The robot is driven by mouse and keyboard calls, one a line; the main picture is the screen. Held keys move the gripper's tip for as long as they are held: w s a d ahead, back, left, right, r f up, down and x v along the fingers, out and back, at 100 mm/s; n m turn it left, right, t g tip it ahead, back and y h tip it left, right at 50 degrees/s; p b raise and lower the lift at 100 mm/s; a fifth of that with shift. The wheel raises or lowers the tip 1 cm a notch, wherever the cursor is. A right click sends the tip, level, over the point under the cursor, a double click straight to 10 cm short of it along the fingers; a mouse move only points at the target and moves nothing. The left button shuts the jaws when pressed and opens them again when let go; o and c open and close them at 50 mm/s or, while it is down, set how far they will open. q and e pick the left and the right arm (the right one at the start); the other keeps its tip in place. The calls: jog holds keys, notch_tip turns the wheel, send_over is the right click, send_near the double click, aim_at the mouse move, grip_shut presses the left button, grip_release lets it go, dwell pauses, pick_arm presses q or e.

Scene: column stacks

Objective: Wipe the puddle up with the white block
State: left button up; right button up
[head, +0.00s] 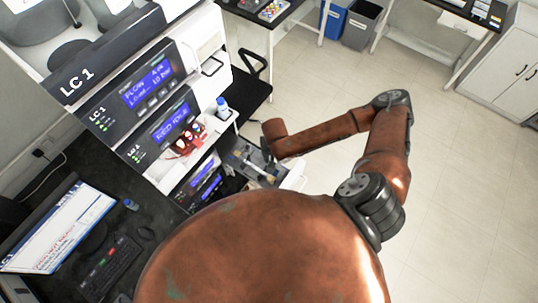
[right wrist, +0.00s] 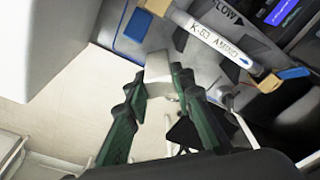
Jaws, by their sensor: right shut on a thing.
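In the right wrist view my right gripper (right wrist: 162,86) is shut on the white block (right wrist: 158,68), with one dark green finger on each side. The block is over or against a grey surface (right wrist: 200,68); I cannot tell whether they touch. A labelled column, K-03 AMINO (right wrist: 220,39), lies across that surface just beyond the block. In the head view my right arm reaches to the grey tray (head: 238,158) at the instrument stack, where the block is too small to make out. I cannot make out the puddle in either view. My left gripper is not in view.
The LC 1 instrument stack (head: 130,110) stands beside the tray, with lit blue displays. A blue-capped bottle (head: 222,107) stands on its ledge. A monitor (head: 62,226) and keyboard (head: 108,268) are on the dark bench at left. The floor at right is clear.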

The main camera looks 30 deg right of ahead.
jog(key=shift+s+d, duration=0.1)
jog(key=shift+s, duration=0.1)
jog(key=shift+w+a+f, duration=0.1)
jog(key=shift+w+a, duration=0.2)
jog(key=shift+w, duration=0.4)
jog(key=shift+w+a+r, duration=0.1)
jog(key=shift+w+a, duration=0.25)
jog(key=shift+w, duration=0.35)
jog(key=shift+w+a+f, duration=0.1)
jog(key=shift+w+a, duration=0.2)
jog(key=shift+w, duration=0.4)
notch_tip(320, 180, up, 9)
